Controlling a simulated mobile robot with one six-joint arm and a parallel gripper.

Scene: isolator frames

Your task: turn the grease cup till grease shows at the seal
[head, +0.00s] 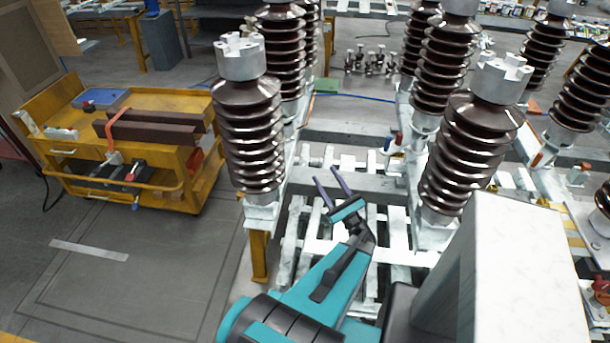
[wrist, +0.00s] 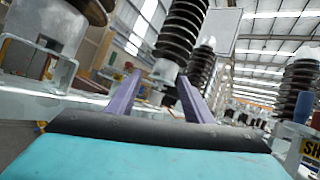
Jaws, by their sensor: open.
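My gripper (head: 326,174) is open and empty in the head view, its two purple fingers pointing up and away over the pale steel frame. It is between two brown ribbed insulators, the left one (head: 250,135) and the right one (head: 470,150). The fingers also show apart in the wrist view (wrist: 158,76), with an insulator (wrist: 180,32) beyond them. Small fittings with red and blue parts (head: 394,141) sit on the frame beyond and right of the fingers. I cannot tell whether one is the grease cup. No seal or grease can be made out.
A yellow cart (head: 130,195) with brown bars and a blue tray stands at the left. More insulators (head: 440,65) rise behind. A blue cylinder (wrist: 302,108) is close at the right in the wrist view.

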